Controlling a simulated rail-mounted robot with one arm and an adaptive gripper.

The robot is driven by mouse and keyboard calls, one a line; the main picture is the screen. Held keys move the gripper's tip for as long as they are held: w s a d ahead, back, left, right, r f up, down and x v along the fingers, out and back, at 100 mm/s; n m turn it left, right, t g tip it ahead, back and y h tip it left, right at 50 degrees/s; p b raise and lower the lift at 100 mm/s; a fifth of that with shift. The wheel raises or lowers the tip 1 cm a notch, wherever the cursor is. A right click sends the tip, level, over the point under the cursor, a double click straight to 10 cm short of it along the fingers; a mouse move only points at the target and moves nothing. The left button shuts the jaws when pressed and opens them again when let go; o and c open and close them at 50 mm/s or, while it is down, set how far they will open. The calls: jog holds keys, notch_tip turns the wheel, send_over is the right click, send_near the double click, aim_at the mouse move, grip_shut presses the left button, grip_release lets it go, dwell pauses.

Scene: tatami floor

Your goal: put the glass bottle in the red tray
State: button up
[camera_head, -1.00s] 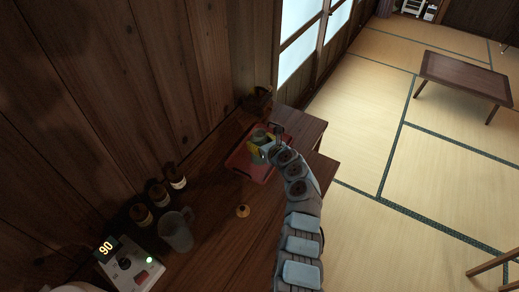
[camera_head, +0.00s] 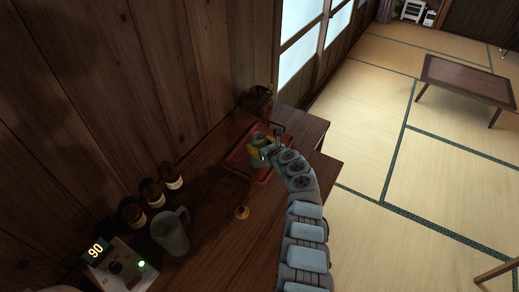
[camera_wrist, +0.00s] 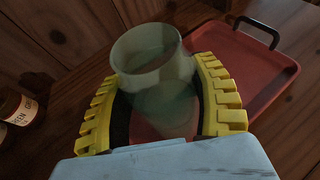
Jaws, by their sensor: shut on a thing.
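The glass bottle (camera_wrist: 152,62), a translucent greenish cylinder with an open top, is between the yellow fingers of my gripper (camera_wrist: 158,72), which are shut on it. It also shows in the head view (camera_head: 259,136), partly hidden by my gripper (camera_head: 263,151). The red tray (camera_head: 240,162) lies on the dark wooden counter under and around the bottle in that view. In the wrist view the tray (camera_wrist: 250,70) extends behind and right of the bottle, with red also showing below it. Whether the bottle's base touches the tray is hidden.
A grey mug-like jug (camera_head: 171,232), several brown labelled bottles (camera_head: 152,194) and a device reading 90 (camera_head: 118,268) stand at the left. A small brass-coloured knob-like thing (camera_head: 241,212) sits nearer than the tray. The tray has a dark handle (camera_wrist: 258,28). A wooden wall runs behind.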

jog(key=shift+f, duration=0.4)
jog(key=shift+f, duration=0.15)
jog(key=o, duration=1.3)
jog(key=shift+c, duration=0.2)
